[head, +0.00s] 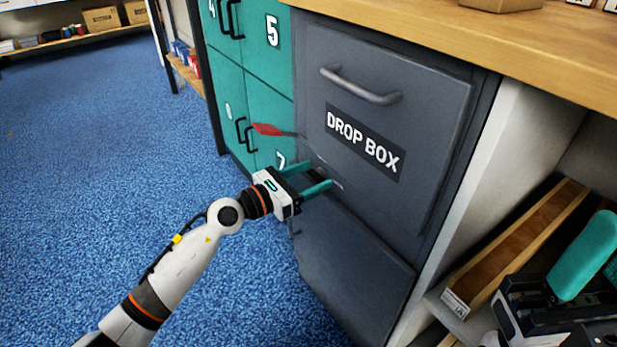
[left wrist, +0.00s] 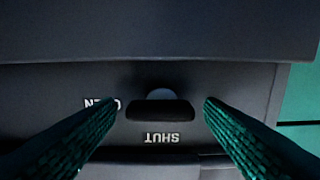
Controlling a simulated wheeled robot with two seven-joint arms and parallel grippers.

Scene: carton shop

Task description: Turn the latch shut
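The latch (left wrist: 160,110) is a dark bar lying level across a grey round boss, in the left wrist view. It is on the front of the grey drop box (head: 345,225). The word SHUT (left wrist: 162,138) shows upside down below the bar. The word OPEN (left wrist: 97,103), also upside down, is to its left and partly covered. My left gripper (head: 320,180) is open, its teal fingers pointing at the box front. In the left wrist view its fingertips (left wrist: 158,105) stand on either side of the bar, with gaps showing. In the head view the latch is too small to make out.
A grey handle (head: 360,88) is above the DROP BOX label (head: 365,142). A red flag-like piece (head: 267,129) sticks out at the box's left edge. Teal lockers (head: 275,75) stand left. A wooden counter (head: 450,45) is above. Blue floor (head: 120,150) at left is clear.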

